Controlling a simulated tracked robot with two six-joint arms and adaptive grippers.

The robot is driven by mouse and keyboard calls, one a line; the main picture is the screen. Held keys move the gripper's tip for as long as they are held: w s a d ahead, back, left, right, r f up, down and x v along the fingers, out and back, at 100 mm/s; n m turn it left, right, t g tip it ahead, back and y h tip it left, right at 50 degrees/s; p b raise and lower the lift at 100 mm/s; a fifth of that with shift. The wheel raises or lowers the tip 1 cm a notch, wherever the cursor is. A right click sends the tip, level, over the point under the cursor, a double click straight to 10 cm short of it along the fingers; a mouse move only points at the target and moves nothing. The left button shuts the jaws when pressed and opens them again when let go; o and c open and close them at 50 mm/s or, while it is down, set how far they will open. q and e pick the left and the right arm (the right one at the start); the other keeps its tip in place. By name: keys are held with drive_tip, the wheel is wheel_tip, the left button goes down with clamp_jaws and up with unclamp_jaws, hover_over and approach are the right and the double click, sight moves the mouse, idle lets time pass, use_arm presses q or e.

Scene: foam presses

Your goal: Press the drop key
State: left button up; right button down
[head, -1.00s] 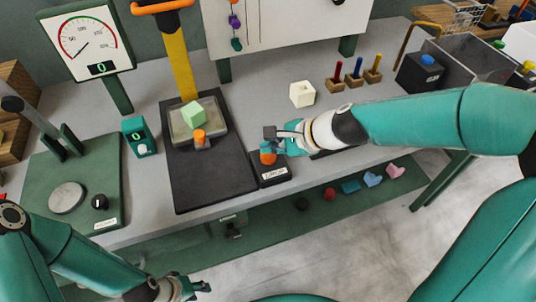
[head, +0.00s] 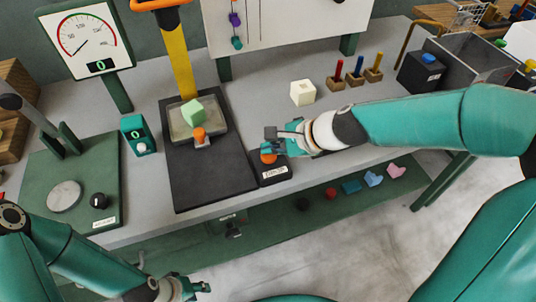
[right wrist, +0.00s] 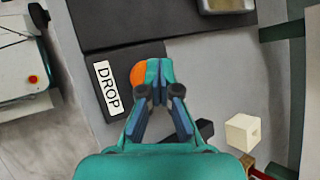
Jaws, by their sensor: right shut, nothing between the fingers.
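The drop key is an orange round button (head: 268,158) on a small black box (head: 274,172) with a white label at the bench's front edge. The label reads DROP in the right wrist view, where the orange button (right wrist: 137,74) shows beside my fingertips, partly covered. My right gripper (head: 270,148) is shut and empty. Its fingertips (right wrist: 158,72) overlap the button in both views; I cannot tell whether they touch it. My left gripper (head: 198,288) is low at the front, away from the bench; its jaws are too small to read.
Left of the key stands a black press base (head: 205,180) with a yellow column (head: 179,60) and a green foam block (head: 193,112) on its plate. A cream cube (head: 303,92) lies behind my right gripper. Coloured pegs on wooden blocks (head: 357,77) stand farther right.

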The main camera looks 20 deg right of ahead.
sight(271, 156)
drive_tip(key=shift+f+b, duration=0.5)
idle(0.8)
drive_tip(key=shift+r, duration=0.1)
drive_tip(key=shift+r+p, duration=0.85)
drive_tip(key=shift+p, duration=0.05)
wheel_tip(271, 156, up, 5)
drive_tip(key=p, duration=0.5)
idle(0.6)
